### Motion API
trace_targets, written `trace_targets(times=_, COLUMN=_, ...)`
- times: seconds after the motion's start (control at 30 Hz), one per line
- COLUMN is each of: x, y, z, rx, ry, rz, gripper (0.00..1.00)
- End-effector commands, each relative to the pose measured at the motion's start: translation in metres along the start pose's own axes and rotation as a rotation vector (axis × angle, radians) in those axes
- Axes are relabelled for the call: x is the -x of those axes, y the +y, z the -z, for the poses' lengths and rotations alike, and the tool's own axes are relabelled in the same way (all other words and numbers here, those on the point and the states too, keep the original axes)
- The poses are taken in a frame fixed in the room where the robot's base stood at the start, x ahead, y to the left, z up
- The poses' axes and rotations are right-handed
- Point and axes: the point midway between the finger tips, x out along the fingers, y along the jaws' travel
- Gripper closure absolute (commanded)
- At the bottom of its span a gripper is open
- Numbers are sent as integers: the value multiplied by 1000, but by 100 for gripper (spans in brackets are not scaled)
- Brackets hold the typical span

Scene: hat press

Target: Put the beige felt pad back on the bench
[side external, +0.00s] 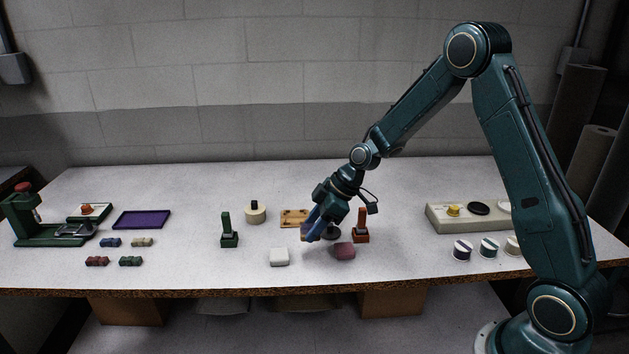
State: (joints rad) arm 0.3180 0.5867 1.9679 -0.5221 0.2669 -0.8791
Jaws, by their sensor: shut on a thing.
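My gripper (313,234) is low over the middle of the bench, its blue fingers tilted down and left. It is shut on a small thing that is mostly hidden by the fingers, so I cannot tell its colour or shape. A pale off-white pad (279,257) lies flat on the bench, in front and left of the gripper, apart from it. I cannot tell whether this pad or the held thing is the beige felt pad. A dull red pad (345,251) lies to the front right of the gripper. The speckled grey bench (190,265) bears them.
A tan board (293,215) and a dark round piece (331,233) are close to the gripper. An orange-brown upright tool (361,227) stands right, a green one (229,232) left. A green press (45,220) and purple tray (142,219) are far left. Bench between the green tool and tray is clear.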

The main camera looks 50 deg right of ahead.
Motion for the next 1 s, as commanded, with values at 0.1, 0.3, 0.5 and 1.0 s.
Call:
trace_targets(times=0.1, x=-13, y=0, z=-8, rx=0, ry=-1, rz=1, gripper=79)
trace_targets(times=0.3, x=-20, y=0, z=-12, rx=1, ry=1, rz=-1, gripper=79)
trace_targets(times=0.5, x=-22, y=0, z=-14, rx=1, ry=0, rz=1, gripper=79)
trace_targets(times=1.0, x=-55, y=0, z=-35, rx=1, ry=1, rz=0, gripper=79)
